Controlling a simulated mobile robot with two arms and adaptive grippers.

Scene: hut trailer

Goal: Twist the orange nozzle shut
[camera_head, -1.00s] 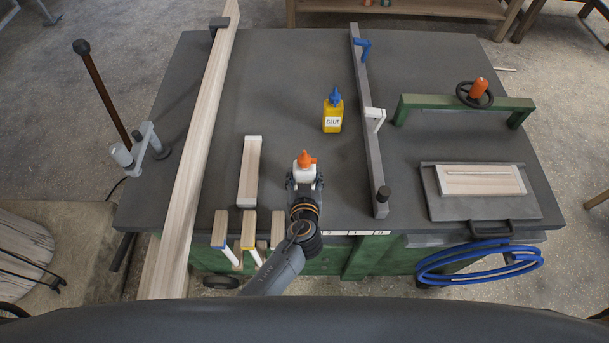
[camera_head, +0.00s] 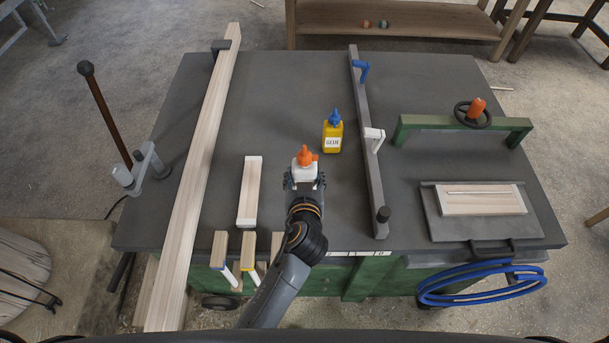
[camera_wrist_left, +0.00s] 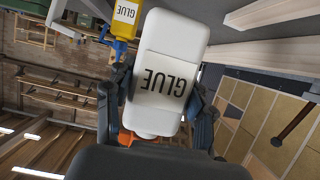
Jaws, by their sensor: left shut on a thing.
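A white glue bottle (camera_head: 305,170) with an orange nozzle (camera_head: 304,156) is upright at the front middle of the workbench in the head view. My left gripper (camera_head: 304,185) is shut on the bottle's body from the front. In the left wrist view the white bottle (camera_wrist_left: 166,75), labelled GLUE, fills the space between the fingers and appears upside down. A bit of the orange nozzle (camera_wrist_left: 126,138) shows at its lower end, partly hidden by my gripper. I cannot tell whether the bottle touches the bench. My right gripper is not in view.
A yellow glue bottle (camera_head: 333,137) with a blue nozzle stands just behind and right. A grey rail (camera_head: 366,140) runs along the right. A wooden block (camera_head: 249,190) and a long plank (camera_head: 200,150) lie left. The bench (camera_head: 280,90) behind is clear.

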